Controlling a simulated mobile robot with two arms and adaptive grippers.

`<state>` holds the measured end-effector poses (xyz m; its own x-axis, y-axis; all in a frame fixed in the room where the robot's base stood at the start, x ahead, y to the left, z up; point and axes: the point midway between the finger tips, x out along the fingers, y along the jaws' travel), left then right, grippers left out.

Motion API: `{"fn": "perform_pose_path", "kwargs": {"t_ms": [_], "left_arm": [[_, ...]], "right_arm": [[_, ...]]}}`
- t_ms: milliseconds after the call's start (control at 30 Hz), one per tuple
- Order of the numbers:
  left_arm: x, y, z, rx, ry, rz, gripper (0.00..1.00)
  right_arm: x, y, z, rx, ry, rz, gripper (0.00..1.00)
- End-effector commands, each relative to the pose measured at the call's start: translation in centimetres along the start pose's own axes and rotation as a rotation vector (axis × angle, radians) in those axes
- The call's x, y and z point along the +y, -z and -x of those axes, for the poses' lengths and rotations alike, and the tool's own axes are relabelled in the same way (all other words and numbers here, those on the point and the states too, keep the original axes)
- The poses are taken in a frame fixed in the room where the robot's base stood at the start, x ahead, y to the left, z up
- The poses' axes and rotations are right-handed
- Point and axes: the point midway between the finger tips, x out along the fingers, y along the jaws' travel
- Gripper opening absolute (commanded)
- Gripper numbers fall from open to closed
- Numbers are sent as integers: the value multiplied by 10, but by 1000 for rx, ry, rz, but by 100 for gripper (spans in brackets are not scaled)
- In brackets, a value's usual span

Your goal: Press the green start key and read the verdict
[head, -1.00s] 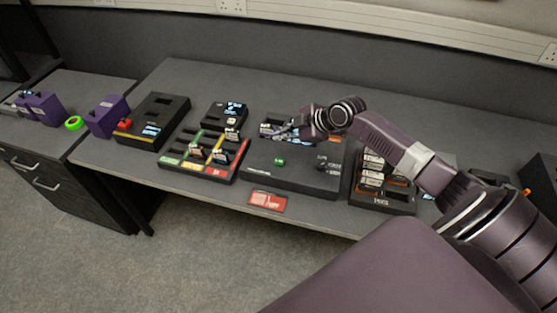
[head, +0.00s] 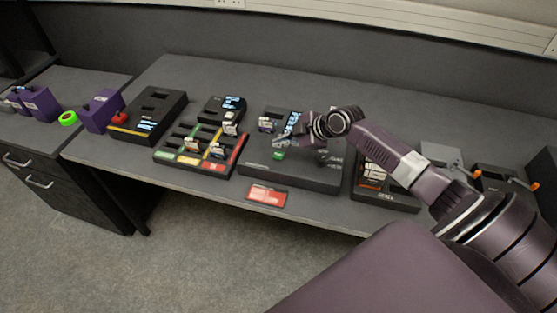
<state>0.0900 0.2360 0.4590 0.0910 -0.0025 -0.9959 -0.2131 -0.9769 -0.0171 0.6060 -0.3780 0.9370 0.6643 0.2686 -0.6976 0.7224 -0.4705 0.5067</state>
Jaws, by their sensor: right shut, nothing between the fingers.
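The green start key (head: 278,156) shows as a small green block on the black test unit (head: 300,178) in the middle of the bench. My right gripper (head: 284,143) is shut and empty, its fingertips just above and behind the key in the picture. I cannot tell whether they touch it. A lit screen (head: 293,115) sits at the back of the unit, partly behind the gripper. Its text is too small to read. My left gripper is not in view.
A sorting tray (head: 200,150) with red, yellow and green lanes stands to the left. A red card (head: 267,196) lies at the front edge. A dark rack (head: 385,198) stands to the right under my right arm. The bench behind is clear.

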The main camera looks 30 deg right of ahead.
Motion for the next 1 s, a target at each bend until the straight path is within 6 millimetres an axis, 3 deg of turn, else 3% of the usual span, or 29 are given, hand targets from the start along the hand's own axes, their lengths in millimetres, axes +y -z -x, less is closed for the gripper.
{"fn": "perform_pose_path", "kwargs": {"t_ms": [33, 200, 1000], "left_arm": [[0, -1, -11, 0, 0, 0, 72], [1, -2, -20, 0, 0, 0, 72], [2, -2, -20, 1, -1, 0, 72]], "right_arm": [[-6, -6, -9, 0, 0, 0, 0], [-11, -12, -17, 1, -1, 1, 0], [-12, -12, -17, 1, 0, 0, 0]]}}
